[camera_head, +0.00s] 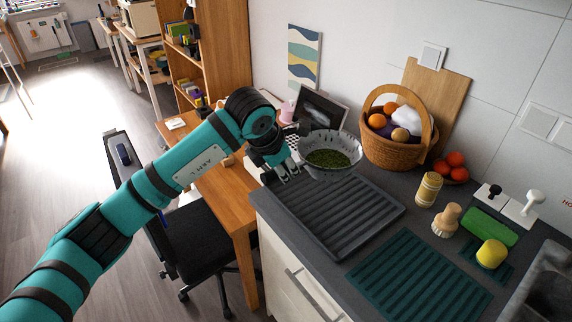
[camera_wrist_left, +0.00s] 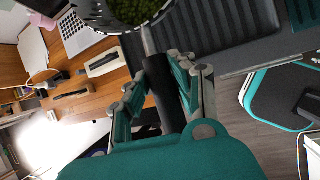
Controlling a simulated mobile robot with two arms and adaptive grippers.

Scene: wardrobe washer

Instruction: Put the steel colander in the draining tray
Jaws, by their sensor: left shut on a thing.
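The steel colander (camera_head: 318,170) has a perforated metal bowl with green contents inside. My left gripper (camera_head: 289,174) is shut on its dark handle, which shows between the fingers in the left wrist view (camera_wrist_left: 152,100). The bowl also shows at the top of that view (camera_wrist_left: 150,22). The draining tray (camera_head: 322,235) is dark grey and ribbed, and lies on the counter. In the head view the colander appears over the tray's far edge; its exact height is hard to tell. The tray's ribs also show in the wrist view (camera_wrist_left: 215,25). My right gripper is out of view.
A wicker basket (camera_head: 395,152) of fruit stands behind, right of the colander. A dark picture frame (camera_head: 322,108) is behind it. A teal ribbed mat (camera_head: 420,278), a jar (camera_head: 428,189) and a brush (camera_head: 446,221) are to the right. The tray's surface is bare.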

